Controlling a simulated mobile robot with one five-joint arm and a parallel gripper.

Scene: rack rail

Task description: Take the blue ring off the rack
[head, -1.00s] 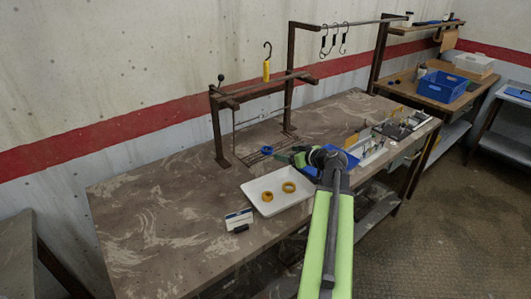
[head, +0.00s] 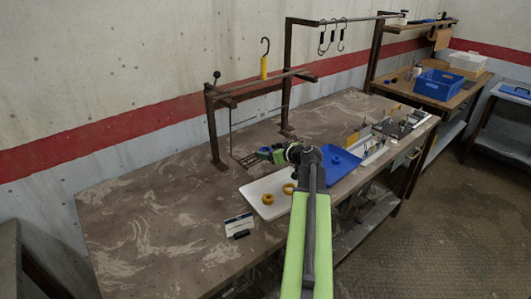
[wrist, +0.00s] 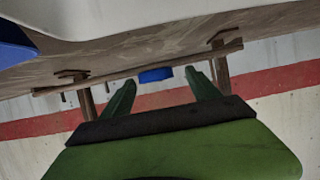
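The blue ring (wrist: 155,75) shows in the wrist view as a small blue piece by the rack's rail, ahead of and between my fingertips. In the head view it is hidden, or nearly so, behind my gripper (head: 266,153). The rack (head: 214,130) has dark brown posts and stands at the back of the table. My gripper is also seen in the wrist view (wrist: 162,90), its two green fingers wide apart with nothing held between them. The wrist picture looks upside down, with the table at the top.
A white tray (head: 258,207) with two yellow rings lies in front of the rack, and a blue tray (head: 340,163) is right of it. A yellow-handled hook (head: 264,66) hangs above the rack. The left of the table is clear.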

